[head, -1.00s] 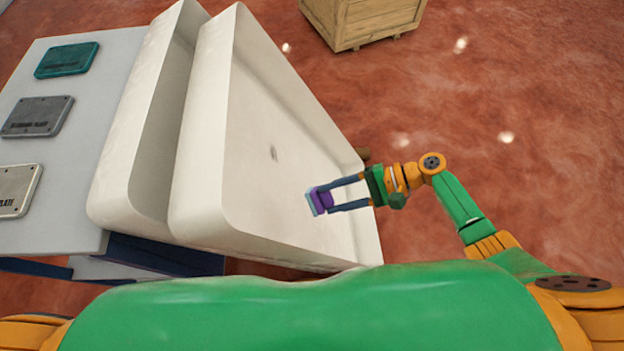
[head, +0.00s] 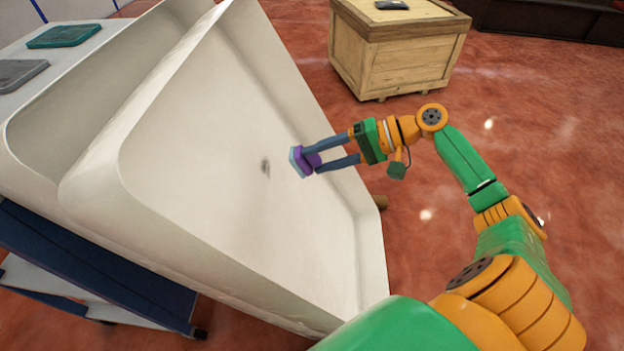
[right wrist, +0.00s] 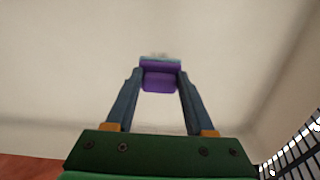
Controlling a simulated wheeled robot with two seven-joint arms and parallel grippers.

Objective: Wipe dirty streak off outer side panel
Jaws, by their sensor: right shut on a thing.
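My right gripper (head: 308,163) is shut on a purple sponge (head: 308,160) with a pale teal face. The teal face points at the white panel (head: 215,190), a large tray-like sheet with raised rims. A small dark smudge (head: 265,166) is on the panel, a little left of the sponge in the head view. In the right wrist view the sponge (right wrist: 159,78) sits between the fingertips, and a faint grey mark (right wrist: 159,55) shows just beyond it. I cannot tell whether the sponge touches the panel. My left gripper is not in view.
A second white panel (head: 85,95) stands behind the first. A table at left holds a teal plate (head: 64,36) and a grey plate (head: 18,74). A wooden crate (head: 395,55) with a dark item on top stands on the red floor behind. Floor at right is open.

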